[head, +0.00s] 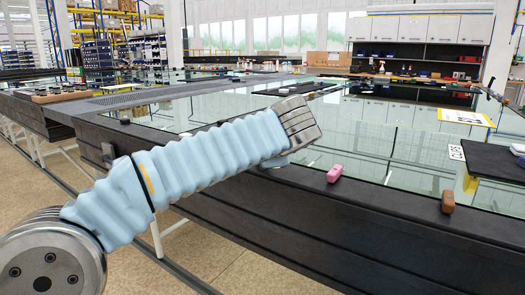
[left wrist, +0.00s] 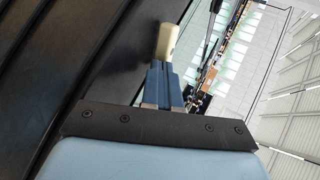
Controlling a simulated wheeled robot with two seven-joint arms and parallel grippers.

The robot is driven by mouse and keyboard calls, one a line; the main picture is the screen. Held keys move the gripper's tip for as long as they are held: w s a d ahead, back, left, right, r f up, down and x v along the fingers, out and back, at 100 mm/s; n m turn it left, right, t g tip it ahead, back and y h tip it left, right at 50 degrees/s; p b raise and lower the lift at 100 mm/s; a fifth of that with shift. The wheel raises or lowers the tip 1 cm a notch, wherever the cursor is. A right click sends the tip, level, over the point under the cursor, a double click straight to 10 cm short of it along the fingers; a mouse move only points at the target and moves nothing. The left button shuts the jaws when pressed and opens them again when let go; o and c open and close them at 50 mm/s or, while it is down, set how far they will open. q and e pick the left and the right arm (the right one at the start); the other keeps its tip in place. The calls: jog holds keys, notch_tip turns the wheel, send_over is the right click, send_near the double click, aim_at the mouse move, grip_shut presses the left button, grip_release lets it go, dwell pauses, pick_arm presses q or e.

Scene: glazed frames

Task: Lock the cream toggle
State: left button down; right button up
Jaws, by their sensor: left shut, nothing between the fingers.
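The cream toggle (left wrist: 167,40) shows in the left wrist view, standing at the dark frame edge beside the glass. My left gripper (left wrist: 164,72) has its blue fingers together, with nothing between them. Their tips are right at the toggle's near end; I cannot tell whether they touch it. In the head view the left arm reaches over the frame's near edge, and its hand hides the fingertips and the cream toggle. My right gripper is in neither view.
A pink toggle (head: 334,173) and a brown toggle (head: 447,201) sit along the same dark frame edge (head: 390,212) to the right. The glass pane (head: 375,140) lies behind them. A dark mat (head: 490,158) and a CLIPS label (head: 456,152) are at the right.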

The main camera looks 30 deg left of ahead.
pick_arm(q)
jog(key=shift+w+d, duration=0.15)
jog(key=shift+w, duration=0.2)
dwell(0.3)
jog(key=shift+w, duration=0.15)
jog(key=shift+w+p, duration=0.6)
jog(key=shift+w, duration=0.3)
dwell(0.3)
